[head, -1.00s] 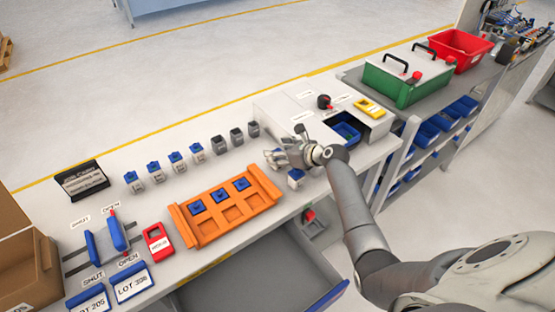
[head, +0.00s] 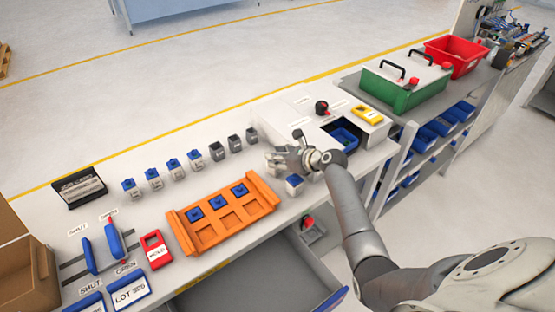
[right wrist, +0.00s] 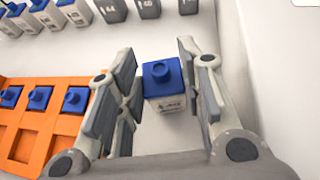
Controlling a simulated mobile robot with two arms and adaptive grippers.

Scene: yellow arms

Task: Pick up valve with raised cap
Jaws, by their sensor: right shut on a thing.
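A small white valve with a blue cap (right wrist: 163,78) shows between the fingers of my right gripper (right wrist: 160,95) in the right wrist view. The cap has a round knob on top, and the valve looks upright. In the head view this valve (head: 294,183) shows just below my right gripper (head: 282,160), near the front edge of the bench. My right gripper is shut on it, though the finger contact is hard to see. Other blue-capped valves (head: 153,178) stand in a row at the back left. My left gripper is not in view.
An orange tray (head: 245,211) holding blue-topped pieces lies left of my gripper. Dark grey pieces (head: 234,142) stand behind it. A grey box with a blue bin (head: 345,137) is to the right. A drawer (head: 250,285) is open below the bench front.

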